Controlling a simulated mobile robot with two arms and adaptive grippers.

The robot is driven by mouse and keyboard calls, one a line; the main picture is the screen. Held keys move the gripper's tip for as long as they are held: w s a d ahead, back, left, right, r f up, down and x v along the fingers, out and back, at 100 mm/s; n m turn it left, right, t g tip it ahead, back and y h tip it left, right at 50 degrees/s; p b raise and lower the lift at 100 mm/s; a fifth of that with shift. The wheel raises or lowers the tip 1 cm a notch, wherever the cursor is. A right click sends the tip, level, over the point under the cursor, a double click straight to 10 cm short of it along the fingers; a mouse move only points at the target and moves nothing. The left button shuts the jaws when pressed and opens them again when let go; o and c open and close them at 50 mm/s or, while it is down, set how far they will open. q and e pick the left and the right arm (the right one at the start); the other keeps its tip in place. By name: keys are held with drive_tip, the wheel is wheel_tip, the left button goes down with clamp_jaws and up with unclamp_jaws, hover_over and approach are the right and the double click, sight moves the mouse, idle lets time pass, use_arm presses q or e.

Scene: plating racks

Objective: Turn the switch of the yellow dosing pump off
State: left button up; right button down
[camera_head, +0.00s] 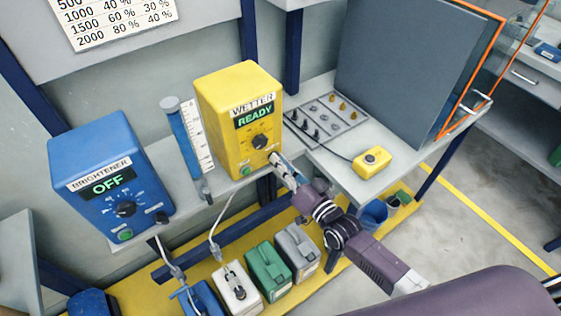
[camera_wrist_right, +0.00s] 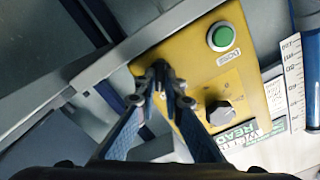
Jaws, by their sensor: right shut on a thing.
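The yellow dosing pump (camera_head: 228,110) stands on the shelf, labelled WETTER. Its green display (camera_head: 254,116) reads READY. A black dial (camera_head: 260,142) and a green button (camera_head: 247,170) are on its front; the wrist view shows the dial (camera_wrist_right: 219,112) and button (camera_wrist_right: 221,37) too. My right gripper (camera_head: 274,157) is at the front's lower right corner, its fingers shut on the switch there. In the right wrist view the fingertips (camera_wrist_right: 160,74) meet around the dark switch and mostly hide it, so its angle cannot be told. My left gripper is not in view.
A blue pump (camera_head: 85,160) labelled BRIGHTENER, reading OFF, stands to the left. A graduated cylinder (camera_head: 184,140) stands between the pumps. A tray of small parts (camera_head: 325,122) and a yellow button box (camera_head: 371,162) lie right. Canisters (camera_head: 268,268) stand below.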

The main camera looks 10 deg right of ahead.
drive_tip(key=shift+n, duration=0.3)
drive_tip(key=shift+s+a+n+p, duration=0.1)
drive_tip(key=shift+n+p, duration=0.25)
drive_tip(key=shift+n, duration=2.95)
drive_tip(key=shift+s+a+n+p, duration=0.1)
drive_tip(key=shift+n+p, duration=0.2)
drive_tip(key=shift+n, duration=3)
drive_tip(key=c, duration=2)
unclamp_jaws()
drive_tip(key=shift+c, duration=0.2)
drive_tip(key=v, duration=1.2)
